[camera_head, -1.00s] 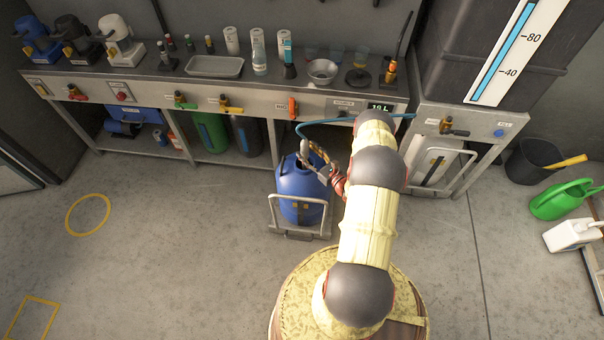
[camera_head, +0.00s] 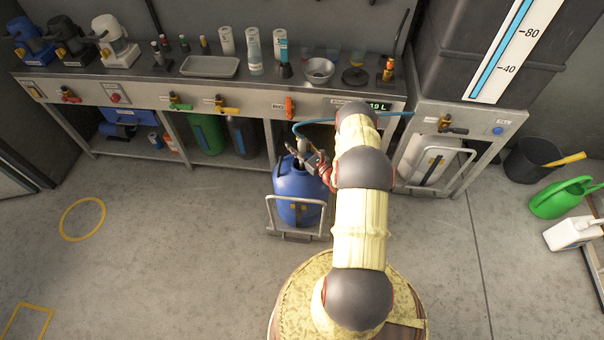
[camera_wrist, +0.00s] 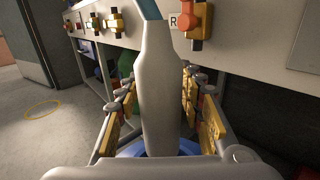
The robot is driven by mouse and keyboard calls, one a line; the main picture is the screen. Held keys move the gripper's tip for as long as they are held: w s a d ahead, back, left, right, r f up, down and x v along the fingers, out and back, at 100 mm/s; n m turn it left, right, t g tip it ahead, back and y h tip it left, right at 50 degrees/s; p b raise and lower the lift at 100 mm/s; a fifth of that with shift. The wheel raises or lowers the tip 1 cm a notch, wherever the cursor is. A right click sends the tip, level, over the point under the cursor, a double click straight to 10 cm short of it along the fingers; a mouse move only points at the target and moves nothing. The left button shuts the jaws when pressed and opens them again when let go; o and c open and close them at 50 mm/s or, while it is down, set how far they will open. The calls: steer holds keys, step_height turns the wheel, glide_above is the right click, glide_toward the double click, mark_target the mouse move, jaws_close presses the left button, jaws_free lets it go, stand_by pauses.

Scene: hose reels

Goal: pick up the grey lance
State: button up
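The grey lance (camera_head: 302,147) stands up out of the top of the blue drum (camera_head: 297,190) in the head view. In the wrist view the lance (camera_wrist: 160,95) fills the middle, close up, with its blue hose at the top; its lower end is hidden. My gripper (camera_head: 308,158) is at the lance, above the drum. In the wrist view its yellow-padded fingers (camera_wrist: 158,100) stand one on each side of the lance, apart, with narrow gaps showing. The gripper looks open around the lance, not closed on it.
The drum sits on a low metal trolley (camera_head: 297,236) in front of the bench (camera_head: 250,98). A blue hose (camera_head: 385,116) runs right toward the tank stand (camera_head: 462,120). An orange valve (camera_head: 290,107) is close behind. The floor to the left is clear.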

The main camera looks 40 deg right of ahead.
jaws_close()
stand_by(0.8)
